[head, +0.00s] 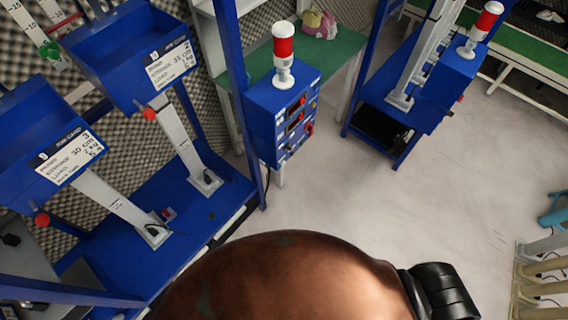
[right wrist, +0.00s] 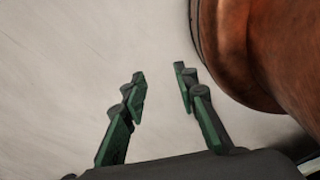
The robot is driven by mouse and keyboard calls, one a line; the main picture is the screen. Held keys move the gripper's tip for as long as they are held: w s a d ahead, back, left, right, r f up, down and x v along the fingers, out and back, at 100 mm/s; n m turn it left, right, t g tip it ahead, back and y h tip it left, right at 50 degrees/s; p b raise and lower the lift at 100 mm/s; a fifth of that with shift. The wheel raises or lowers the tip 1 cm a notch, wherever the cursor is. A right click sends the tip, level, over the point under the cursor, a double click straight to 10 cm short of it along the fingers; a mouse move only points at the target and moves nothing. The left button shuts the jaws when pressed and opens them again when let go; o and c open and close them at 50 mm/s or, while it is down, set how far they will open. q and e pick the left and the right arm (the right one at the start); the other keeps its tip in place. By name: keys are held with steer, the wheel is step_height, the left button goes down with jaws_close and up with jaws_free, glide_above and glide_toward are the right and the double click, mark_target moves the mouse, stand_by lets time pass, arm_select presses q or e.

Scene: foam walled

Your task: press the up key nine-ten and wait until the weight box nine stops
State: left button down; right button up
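The blue control box (head: 262,104) stands at the middle of the head view, with a red and white beacon (head: 283,52) on top. Its side panel (head: 297,115) carries small displays, red knobs and keys, too small to read. My right gripper (right wrist: 160,76) is open and empty above the pale floor in the right wrist view. My left gripper is not in view.
A blue base frame (head: 180,225) lies under the weight boxes. A second blue station (head: 420,75) with its own beacon stands at the back right. A green-topped table (head: 325,55) is behind the control box. Pale floor (head: 450,185) is clear between. Pale posts (head: 540,270) stand at the right edge.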

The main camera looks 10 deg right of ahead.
steer(key=shift+c, duration=0.5)
jaws_close()
stand_by(1.1)
